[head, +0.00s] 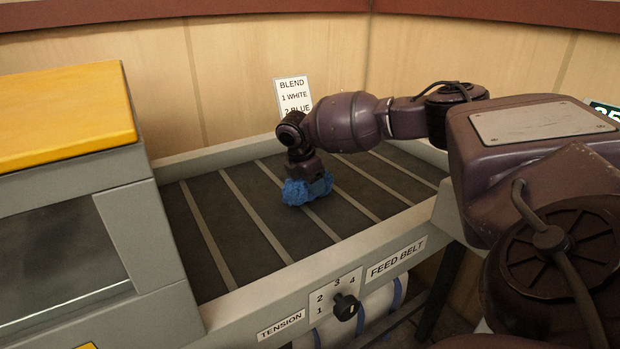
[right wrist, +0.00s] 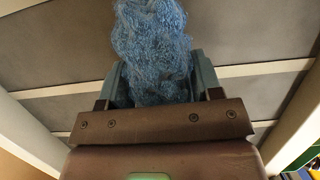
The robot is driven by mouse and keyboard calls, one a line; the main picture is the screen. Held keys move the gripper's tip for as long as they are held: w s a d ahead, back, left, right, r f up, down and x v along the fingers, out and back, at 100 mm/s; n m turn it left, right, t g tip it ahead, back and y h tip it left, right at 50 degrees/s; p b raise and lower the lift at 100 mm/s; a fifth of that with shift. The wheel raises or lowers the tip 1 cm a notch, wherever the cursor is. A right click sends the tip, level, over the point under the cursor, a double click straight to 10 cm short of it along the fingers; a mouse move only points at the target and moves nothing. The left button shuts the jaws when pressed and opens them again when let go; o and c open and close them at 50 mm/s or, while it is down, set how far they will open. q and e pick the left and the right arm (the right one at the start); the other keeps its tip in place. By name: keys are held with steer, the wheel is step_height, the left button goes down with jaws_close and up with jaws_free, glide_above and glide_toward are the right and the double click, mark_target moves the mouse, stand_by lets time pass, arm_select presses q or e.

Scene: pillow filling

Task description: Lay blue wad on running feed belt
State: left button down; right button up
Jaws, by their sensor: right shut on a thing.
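The blue wad (head: 306,191) is a fluffy clump at the middle of the feed belt (head: 225,215), a dark belt with pale cross slats. My right gripper (head: 305,178) points down and is shut on the wad, which bulges out beyond the fingers. The right wrist view shows the wad (right wrist: 152,45) between the two jaws (right wrist: 155,85), with the belt behind it. The wad is at or just above the belt surface; I cannot tell if it touches. My left gripper is not in view.
A grey machine (head: 60,230) with a yellow top and a dark window stands at the belt's left end. A sign (head: 293,95) reading "BLEND 1 WHITE 2 BLUE" stands behind the belt. A tension knob (head: 345,306) is on the front rail. Belt on both sides of the wad is bare.

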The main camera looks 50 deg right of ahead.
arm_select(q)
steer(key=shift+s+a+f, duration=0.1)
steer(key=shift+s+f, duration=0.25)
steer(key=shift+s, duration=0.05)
arm_select(e)
steer(key=shift+f, duration=0.45)
steer(key=o, duration=0.9)
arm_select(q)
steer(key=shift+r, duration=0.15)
arm_select(e)
steer(key=shift+o, duration=0.2)
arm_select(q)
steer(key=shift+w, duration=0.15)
arm_select(e)
steer(key=shift+r, duration=0.45)
arm_select(q)
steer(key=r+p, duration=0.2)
steer(key=p, duration=0.1)
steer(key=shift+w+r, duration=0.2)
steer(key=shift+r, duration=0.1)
arm_select(e)
steer(key=v, duration=1.2)
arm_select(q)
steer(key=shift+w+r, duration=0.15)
arm_select(e)
steer(key=shift+w+r, duration=0.1)
